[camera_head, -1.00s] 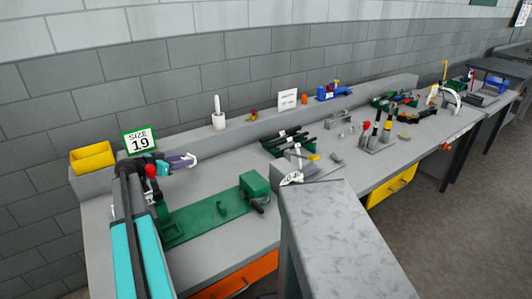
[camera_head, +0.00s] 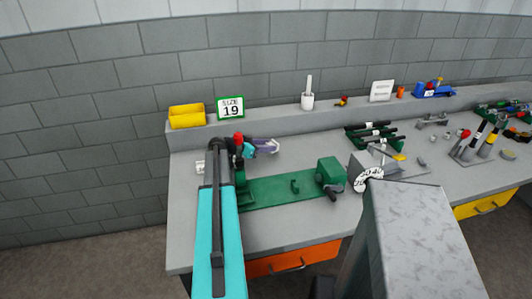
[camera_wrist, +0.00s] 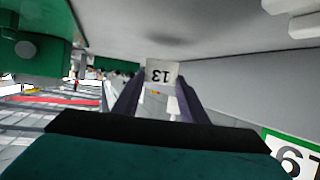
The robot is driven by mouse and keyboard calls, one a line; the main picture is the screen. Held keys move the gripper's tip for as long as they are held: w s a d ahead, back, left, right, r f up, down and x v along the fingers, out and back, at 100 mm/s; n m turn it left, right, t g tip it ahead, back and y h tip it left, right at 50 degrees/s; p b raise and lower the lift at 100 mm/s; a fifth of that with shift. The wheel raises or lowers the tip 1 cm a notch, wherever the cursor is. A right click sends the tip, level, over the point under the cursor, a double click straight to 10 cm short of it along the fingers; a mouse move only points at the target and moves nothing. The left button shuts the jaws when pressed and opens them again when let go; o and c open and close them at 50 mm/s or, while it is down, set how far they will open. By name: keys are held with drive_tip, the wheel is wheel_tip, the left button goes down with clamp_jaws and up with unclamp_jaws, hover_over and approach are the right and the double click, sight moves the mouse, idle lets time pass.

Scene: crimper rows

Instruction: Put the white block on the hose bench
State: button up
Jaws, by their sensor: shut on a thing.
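My gripper (camera_head: 268,147) has purple fingers and is over the left part of the grey workbench (camera_head: 290,222), near its back ledge. In the wrist view my gripper (camera_wrist: 160,95) is shut on a small white block (camera_wrist: 161,73) marked 13, which appears upside down. In the head view the block is too small to make out clearly. The bench surface is at the top of the wrist view, and a gap seems to lie between it and the block. No label names this as the hose bench.
A green fixture (camera_head: 280,190) lies right of my arm. A white object (camera_head: 200,167) sits left of my arm. A grey column (camera_head: 420,235) blocks the front right.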

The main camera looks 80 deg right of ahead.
sight(266, 159)
drive_tip(key=shift+f+p, duration=0.65)
drive_tip(key=shift+f, duration=1.2)
drive_tip(key=shift+f+b, duration=0.15)
drive_tip(key=shift+b, duration=0.15)
drive_tip(key=o, duration=1.1)
drive_tip(key=shift+r, duration=0.2)
drive_tip(key=shift+a, duration=0.1)
